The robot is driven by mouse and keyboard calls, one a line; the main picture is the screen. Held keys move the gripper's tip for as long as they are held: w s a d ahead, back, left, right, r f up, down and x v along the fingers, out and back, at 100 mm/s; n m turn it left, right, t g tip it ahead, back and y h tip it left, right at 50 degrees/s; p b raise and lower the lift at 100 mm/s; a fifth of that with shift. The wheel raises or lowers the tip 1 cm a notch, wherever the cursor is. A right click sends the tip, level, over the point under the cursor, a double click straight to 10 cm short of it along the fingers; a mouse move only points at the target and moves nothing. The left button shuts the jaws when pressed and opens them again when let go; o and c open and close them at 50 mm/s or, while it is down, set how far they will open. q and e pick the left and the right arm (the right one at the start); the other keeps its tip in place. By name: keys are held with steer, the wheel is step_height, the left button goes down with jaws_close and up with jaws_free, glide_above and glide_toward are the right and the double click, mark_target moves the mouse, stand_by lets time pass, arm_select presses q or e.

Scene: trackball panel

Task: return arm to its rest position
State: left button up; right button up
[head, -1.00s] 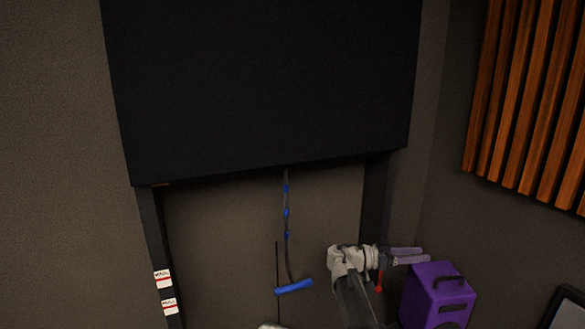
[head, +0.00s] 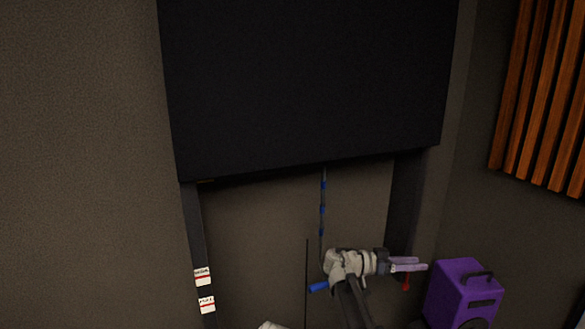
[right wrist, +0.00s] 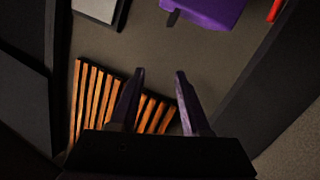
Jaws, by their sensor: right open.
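My right gripper (head: 409,265) is at the lower right of the head view, pointing right, with its arm coming up from below. In the right wrist view its two purple fingers (right wrist: 158,100) stand apart with nothing between them. Beyond them show an orange slatted panel and grey floor or wall. My left gripper does not show in the head view.
A large black panel (head: 315,90) fills the upper middle. A blue-marked cord (head: 323,210) hangs below it, with a blue handle (head: 318,287) beside my right arm. A purple box (head: 463,293) stands right of my right gripper. Wooden slats (head: 545,95) line the right wall.

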steer(key=s+a+f+n+y+b, duration=0.4)
steer(key=s+a+f+n+y, duration=0.4)
steer(key=s+a+f, duration=0.4)
steer(key=s+a+f+n+g+y+b, duration=0.1)
steer(key=s+a+f+n+y+b, duration=0.4)
steer(key=s+a+f, duration=0.8)
step_height(320, 180, down, 4)
steer(key=a+n+y, duration=0.2)
steer(key=n, duration=0.2)
steer(key=shift+s+a+f+n+y, duration=0.15)
steer(key=shift+s+a+n+y, duration=0.15)
steer(key=shift+n+y, duration=0.1)
steer(key=shift+d, duration=0.15)
